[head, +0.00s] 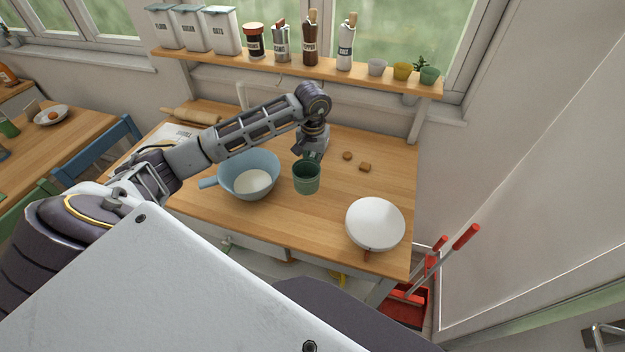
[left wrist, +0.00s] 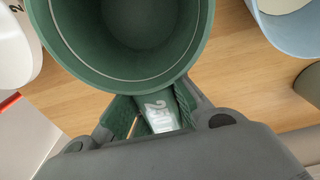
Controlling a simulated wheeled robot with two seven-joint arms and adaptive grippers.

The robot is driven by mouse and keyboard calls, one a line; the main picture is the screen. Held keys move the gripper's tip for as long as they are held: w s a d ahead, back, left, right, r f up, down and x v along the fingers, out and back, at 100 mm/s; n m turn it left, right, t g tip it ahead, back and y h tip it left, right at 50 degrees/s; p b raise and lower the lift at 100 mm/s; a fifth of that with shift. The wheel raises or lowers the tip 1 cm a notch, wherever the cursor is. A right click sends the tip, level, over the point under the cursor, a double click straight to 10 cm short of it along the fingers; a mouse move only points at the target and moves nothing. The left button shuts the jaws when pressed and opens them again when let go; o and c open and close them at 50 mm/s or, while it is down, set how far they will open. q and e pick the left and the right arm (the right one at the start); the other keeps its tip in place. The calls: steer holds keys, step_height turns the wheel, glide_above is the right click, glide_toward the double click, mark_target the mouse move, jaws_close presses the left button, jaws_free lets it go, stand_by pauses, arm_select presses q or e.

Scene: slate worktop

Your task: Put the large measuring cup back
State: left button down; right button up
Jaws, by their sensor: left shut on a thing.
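The large measuring cup (head: 306,179) is green and round, and is held upright above the worktop, just right of the blue bowl. Whether the cup's base touches the wood is hard to tell. My right gripper is not in view.
A blue handled bowl (head: 262,160) with white contents stands left of the cup. A round white-topped object (head: 375,222) stands front right. Two small brown pieces (head: 364,167) lie behind. The wall shelf (head: 290,70) holds canisters, jars and small grey, yellow and green (head: 430,76) cups.

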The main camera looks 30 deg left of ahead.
mark_target(313, 171)
arm_select(q)
steer(key=shift+f+p, duration=0.3)
steer(key=shift+f, duration=1.4)
steer(key=shift+f, duration=0.1)
steer(key=shift+f+p, duration=0.45)
steer(key=shift+f, duration=1.3)
steer(key=shift+f, duration=0.2)
steer(key=c, duration=1.6)
jaws_free()
steer(key=shift+o, duration=0.2)
steer(key=shift+r, duration=0.15)
